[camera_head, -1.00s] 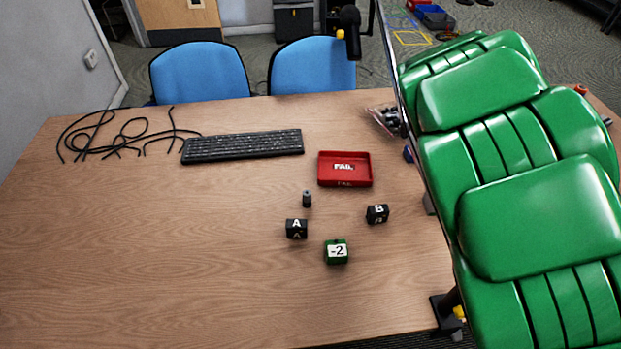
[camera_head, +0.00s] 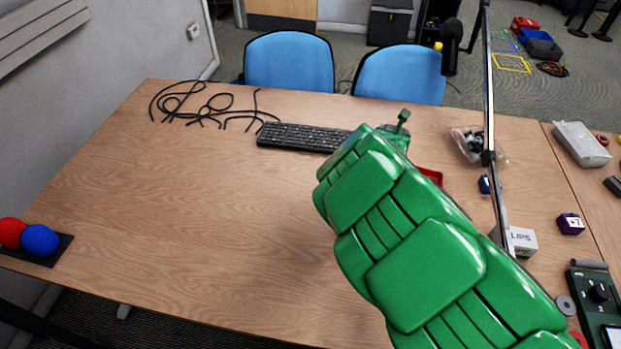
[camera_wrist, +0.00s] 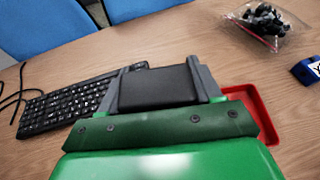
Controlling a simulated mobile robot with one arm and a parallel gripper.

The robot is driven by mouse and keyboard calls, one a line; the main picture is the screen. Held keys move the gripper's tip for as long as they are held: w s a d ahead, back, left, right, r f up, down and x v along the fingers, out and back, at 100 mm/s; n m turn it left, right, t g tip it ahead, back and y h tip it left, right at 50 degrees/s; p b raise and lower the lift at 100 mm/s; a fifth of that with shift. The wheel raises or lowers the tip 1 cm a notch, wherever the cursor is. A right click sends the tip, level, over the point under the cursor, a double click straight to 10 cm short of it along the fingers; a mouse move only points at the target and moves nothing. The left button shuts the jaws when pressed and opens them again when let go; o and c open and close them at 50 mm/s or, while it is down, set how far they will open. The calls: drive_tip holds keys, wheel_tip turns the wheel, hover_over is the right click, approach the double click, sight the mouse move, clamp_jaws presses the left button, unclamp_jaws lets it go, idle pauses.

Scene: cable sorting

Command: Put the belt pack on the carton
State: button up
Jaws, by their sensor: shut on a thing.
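My gripper (camera_wrist: 160,86) is shut on a dark, flat-faced thing (camera_wrist: 157,88), apparently the belt pack, held between its grey fingers in the wrist view. My gripper is over the table near the keyboard. A small white carton (camera_head: 522,241) with black lettering stands on the table at the right in the head view, partly hidden behind a thin upright pole and my arm.
The keyboard (camera_head: 300,137) and loose black cables (camera_head: 205,110) lie at the back. A red tray (camera_wrist: 262,120) is partly hidden by my gripper. A clear bag (camera_head: 468,143), purple cube (camera_head: 570,223) and dark green knob box (camera_head: 598,305) are at right. The left table is mostly clear.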

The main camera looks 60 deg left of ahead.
sight(318, 181)
drive_tip(key=s+a+f+n+g+y, duration=0.1)
drive_tip(key=s+a+f, duration=0.2)
drive_tip(key=s, duration=0.3)
drive_tip(key=s+a+f+n+g, duration=0.1)
drive_tip(key=s+a+f, duration=0.3)
drive_tip(key=s, duration=0.2)
drive_tip(key=s+a+f+n+y, duration=0.1)
drive_tip(key=s+a+f, duration=0.2)
drive_tip(key=s, duration=0.3)
drive_tip(key=shift+s+a+f+g+y, duration=0.2)
drive_tip(key=shift+s+a+g+y, duration=0.15)
drive_tip(key=shift+a, duration=0.3)
drive_tip(key=shift+w+f, duration=0.1)
drive_tip(key=shift+f, duration=3.2)
drive_tip(key=shift+f, duration=0.1)
drive_tip(key=o, duration=1.2)
drive_tip(key=shift+o, duration=0.2)
